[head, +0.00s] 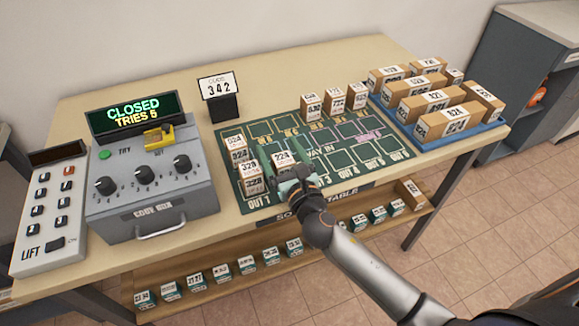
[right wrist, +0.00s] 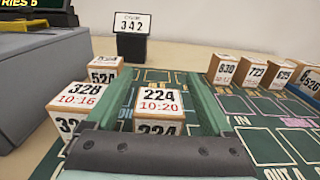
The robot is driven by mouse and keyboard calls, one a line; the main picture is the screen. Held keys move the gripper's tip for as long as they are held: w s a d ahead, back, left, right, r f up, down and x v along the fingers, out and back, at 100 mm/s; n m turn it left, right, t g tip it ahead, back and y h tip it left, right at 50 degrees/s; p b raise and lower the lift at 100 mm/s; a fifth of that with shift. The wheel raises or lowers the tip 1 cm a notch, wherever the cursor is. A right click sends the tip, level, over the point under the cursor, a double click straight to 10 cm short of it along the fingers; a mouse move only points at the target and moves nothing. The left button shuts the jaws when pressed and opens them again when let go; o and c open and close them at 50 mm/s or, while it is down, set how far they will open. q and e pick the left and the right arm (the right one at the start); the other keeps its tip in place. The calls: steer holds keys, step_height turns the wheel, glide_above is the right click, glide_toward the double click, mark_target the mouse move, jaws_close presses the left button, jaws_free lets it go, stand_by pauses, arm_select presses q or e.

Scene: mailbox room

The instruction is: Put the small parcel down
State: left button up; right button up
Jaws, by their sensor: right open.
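The small parcel labelled 224 (head: 283,158) stands upright on the green sorting mat (head: 335,165). In the right wrist view the parcel (right wrist: 158,105) shows its white top with 224 and 10:20, between my two green fingers. My right gripper (head: 284,160) is open, with one finger on each side of the parcel; a gap shows at least on its right side. The gripper's palm bar hides the lower front of the parcel. My left gripper is not in view.
Parcels 328 (right wrist: 78,98) and 524 (right wrist: 104,70) stand close left of the gripper. Several parcels stand along the mat's back edge. A blue tray (head: 456,139) of larger boxes is at right. A grey code box (head: 150,195) and code sign (head: 218,87) stand left and behind.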

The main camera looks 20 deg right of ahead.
steer(key=s+b, duration=0.1)
steer(key=s, duration=1)
steer(key=shift+s+d, duration=0.2)
steer(key=shift+s, duration=0.05)
